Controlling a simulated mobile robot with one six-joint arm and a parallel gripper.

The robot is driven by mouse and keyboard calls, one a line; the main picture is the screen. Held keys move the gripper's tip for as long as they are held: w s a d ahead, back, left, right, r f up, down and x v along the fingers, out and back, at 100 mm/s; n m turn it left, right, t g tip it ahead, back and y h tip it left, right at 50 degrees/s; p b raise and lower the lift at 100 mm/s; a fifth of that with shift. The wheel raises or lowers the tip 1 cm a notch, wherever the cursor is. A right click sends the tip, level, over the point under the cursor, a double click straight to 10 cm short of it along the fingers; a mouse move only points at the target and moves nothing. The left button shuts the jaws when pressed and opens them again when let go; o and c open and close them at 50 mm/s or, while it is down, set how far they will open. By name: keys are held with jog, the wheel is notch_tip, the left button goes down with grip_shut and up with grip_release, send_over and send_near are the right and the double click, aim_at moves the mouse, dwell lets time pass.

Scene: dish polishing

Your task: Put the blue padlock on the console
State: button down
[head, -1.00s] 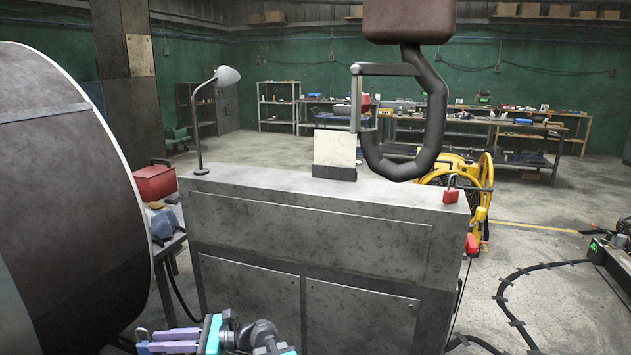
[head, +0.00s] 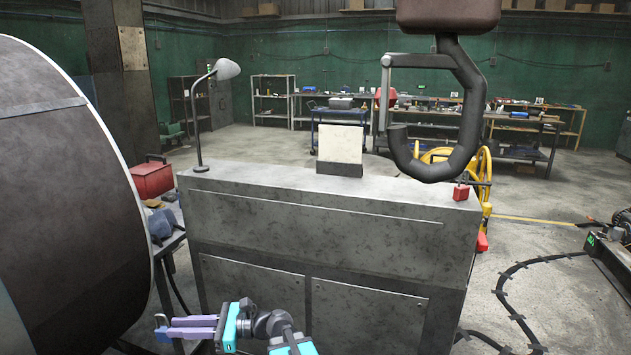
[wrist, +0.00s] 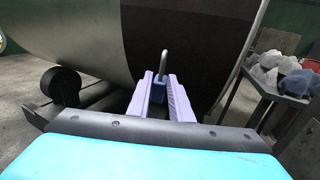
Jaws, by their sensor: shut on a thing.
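The blue padlock (wrist: 159,98) is between the fingertips of my gripper in the wrist view, its grey shackle pointing up. In the head view my gripper (head: 168,330) is at the lower left, with purple fingers shut on the padlock (head: 159,337), which shows small at the tips. The gripper is in front of the console and well below its top. The console (head: 330,225) is a grey metal cabinet with a flat top.
A desk lamp (head: 200,120) and a pale panel in a dark stand (head: 340,150) are on the console top, with bare room between them. A big metal drum (head: 70,200) fills the left. A side table with rags (wrist: 285,75) stands beside the console.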

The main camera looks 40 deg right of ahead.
jog(key=s+d+r+m+t+h+b, duration=0.15)
jog(key=d+r, duration=0.35)
jog(key=d, duration=0.5)
jog(key=s+d+r+m+t+h, duration=0.1)
jog(key=d+r+m+t+h, duration=0.15)
jog(key=d+r, duration=0.6)
jog(key=s+d+r+m+t+h, duration=0.1)
jog(key=d+r+h, duration=0.15)
jog(key=d, duration=1.05)
jog(key=s+d+r+m+t+h+b, duration=0.2)
jog(key=s+d+r+m+h, duration=0.3)
jog(key=s+d+r, duration=1.4)
jog(key=s+d+h, duration=0.3)
jog(key=shift+d+r+m, duration=0.15)
jog(key=shift+d+m, duration=0.2)
jog(key=shift+m, duration=0.05)
jog(key=shift+w, duration=0.1)
